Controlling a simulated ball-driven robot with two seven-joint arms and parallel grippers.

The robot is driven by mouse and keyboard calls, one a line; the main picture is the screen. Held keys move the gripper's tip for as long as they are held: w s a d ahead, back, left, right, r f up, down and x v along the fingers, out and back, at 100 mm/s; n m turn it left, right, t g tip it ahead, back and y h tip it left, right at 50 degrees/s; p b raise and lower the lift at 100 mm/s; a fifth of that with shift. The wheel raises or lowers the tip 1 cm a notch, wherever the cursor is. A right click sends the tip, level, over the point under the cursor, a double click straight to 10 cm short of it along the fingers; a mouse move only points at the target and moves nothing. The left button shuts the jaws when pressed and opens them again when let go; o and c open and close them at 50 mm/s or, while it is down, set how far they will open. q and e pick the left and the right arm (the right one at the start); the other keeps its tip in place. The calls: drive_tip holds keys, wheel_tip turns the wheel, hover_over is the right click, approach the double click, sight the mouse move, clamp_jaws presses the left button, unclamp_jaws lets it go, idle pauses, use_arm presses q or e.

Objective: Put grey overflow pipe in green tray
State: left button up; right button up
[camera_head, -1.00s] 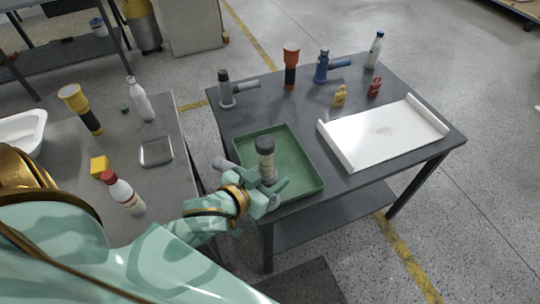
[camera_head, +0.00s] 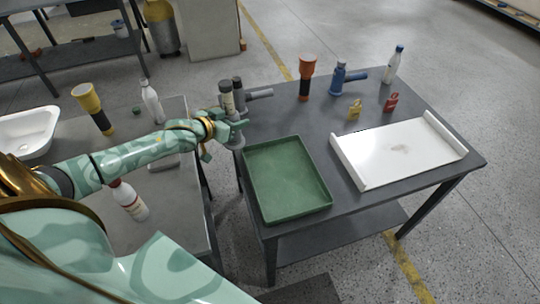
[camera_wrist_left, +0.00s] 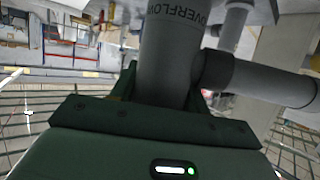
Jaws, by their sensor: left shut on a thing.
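The grey overflow pipe (camera_head: 227,100) is upright in my left gripper (camera_head: 232,132), near the far left corner of the right-hand table. In the left wrist view the pipe (camera_wrist_left: 168,60) bears the dark word OVERFLOW and has a side branch to the right. My left gripper is shut on it; its fingertips are partly hidden by the pipe. The green tray (camera_head: 318,168) lies empty on the same table, to the right of and nearer than the gripper. My right gripper is not in view.
A similar grey pipe with a side branch (camera_head: 260,93) stands just behind the held one. An orange-topped flashlight (camera_head: 307,75), a blue pipe (camera_head: 339,77) and a bottle (camera_head: 393,65) stand along the back. A white tray (camera_head: 400,152) lies right of the green tray.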

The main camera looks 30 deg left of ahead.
use_arm(q)
drive_tip(key=w+d+f+b, duration=0.1)
drive_tip(key=d+f, duration=0.1)
drive_tip(key=f, duration=0.1)
drive_tip(key=w+d+f+b, duration=0.1)
drive_tip(key=d+f+b, duration=0.1)
drive_tip(key=d+f, duration=0.1)
drive_tip(key=w+d+f+b, duration=0.1)
drive_tip(key=d+f, duration=0.2)
drive_tip(key=f, duration=0.2)
drive_tip(key=shift+w, duration=0.4)
drive_tip(key=shift+r, duration=0.15)
drive_tip(key=o, duration=1.1)
drive_tip(key=shift+c, duration=0.2)
